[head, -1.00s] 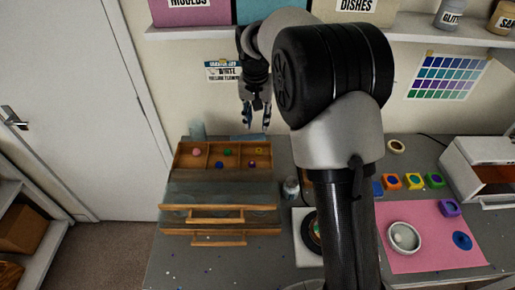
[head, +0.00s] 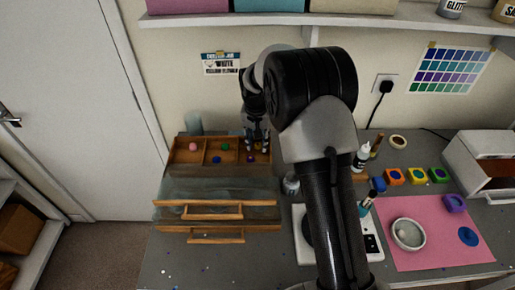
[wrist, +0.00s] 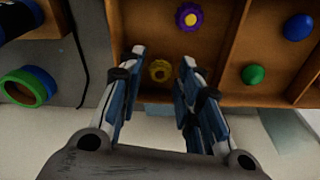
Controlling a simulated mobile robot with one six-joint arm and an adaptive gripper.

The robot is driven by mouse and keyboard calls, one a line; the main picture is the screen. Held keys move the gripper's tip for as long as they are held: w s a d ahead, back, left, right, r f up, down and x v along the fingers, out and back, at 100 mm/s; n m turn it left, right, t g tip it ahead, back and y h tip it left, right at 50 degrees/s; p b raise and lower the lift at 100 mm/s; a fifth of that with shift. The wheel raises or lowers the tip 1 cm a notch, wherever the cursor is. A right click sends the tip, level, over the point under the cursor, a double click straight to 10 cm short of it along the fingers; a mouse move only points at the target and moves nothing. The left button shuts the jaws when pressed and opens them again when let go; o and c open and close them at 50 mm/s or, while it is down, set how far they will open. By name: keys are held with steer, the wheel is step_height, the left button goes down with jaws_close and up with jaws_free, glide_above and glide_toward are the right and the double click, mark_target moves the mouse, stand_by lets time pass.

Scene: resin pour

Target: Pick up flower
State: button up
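A yellow flower (wrist: 160,70) lies in a compartment of the wooden tray (wrist: 218,60), close to the tray's wall. A purple flower with a yellow centre (wrist: 189,17) lies in the same compartment. In the head view the purple flower (head: 250,158) shows beside my fingertips, and the yellow one is hidden behind my gripper (head: 256,147). My gripper (wrist: 163,58) is open, with its fingers on either side of the yellow flower in the wrist view. The fingers look apart from it; I cannot tell the exact height.
The tray's other compartments hold a green piece (head: 225,147), a blue piece (head: 216,160) and a pink piece (head: 193,147). Wooden drawers (head: 212,212) stand open in front. A pink mat (head: 430,255) with a bowl (head: 408,234) lies at the right.

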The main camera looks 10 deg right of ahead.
steer(key=shift+f, duration=0.25)
steer(key=shift+r, duration=0.1)
steer(key=c, duration=0.4)
steer(key=shift+c, duration=0.2)
